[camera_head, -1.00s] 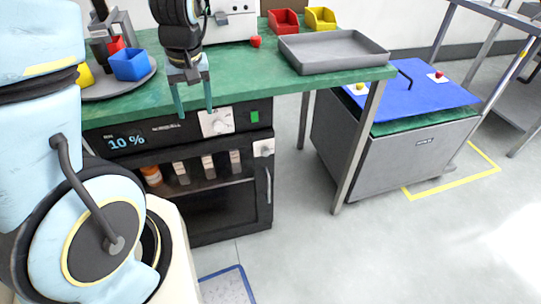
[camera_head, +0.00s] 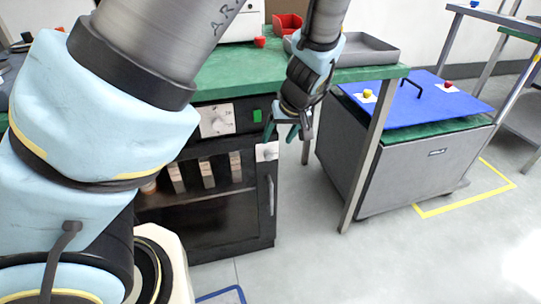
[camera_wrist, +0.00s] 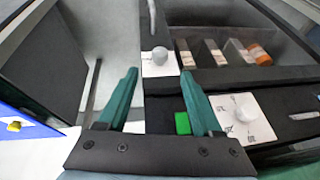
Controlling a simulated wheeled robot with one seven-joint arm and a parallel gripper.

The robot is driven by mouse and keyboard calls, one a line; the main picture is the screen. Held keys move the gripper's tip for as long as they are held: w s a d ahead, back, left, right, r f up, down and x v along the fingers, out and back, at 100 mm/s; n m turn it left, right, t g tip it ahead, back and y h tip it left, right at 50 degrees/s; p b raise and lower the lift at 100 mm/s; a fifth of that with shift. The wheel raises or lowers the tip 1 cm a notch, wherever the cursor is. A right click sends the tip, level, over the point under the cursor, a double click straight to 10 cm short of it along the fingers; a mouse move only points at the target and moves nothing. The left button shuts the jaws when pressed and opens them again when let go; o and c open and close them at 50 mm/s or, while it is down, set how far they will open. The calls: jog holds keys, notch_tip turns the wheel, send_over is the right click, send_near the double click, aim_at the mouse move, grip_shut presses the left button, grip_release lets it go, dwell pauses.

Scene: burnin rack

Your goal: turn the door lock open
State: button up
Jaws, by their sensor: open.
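The door lock (camera_head: 268,151) is a pale round knob on a white plate, at the upper right corner of the dark oven door (camera_head: 210,222). In the wrist view the lock knob (camera_wrist: 160,57) lies just beyond the gap between my fingertips. My gripper (camera_head: 282,132) is open and empty, with its green fingers pointing down toward the lock from just above. It also shows in the wrist view (camera_wrist: 158,76), with the fingers apart on either side of the knob's line. I see no contact with the knob.
A larger control knob (camera_head: 215,120) and a green button (camera_head: 257,116) sit on the panel above the door. The door handle (camera_head: 271,195) is below the lock. A table leg (camera_head: 362,160) and a grey chest with a blue lid (camera_head: 425,105) stand to the right.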

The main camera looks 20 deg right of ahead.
aim_at(270, 154)
jog(key=x, duration=0.9)
grip_shut()
dwell(0.4)
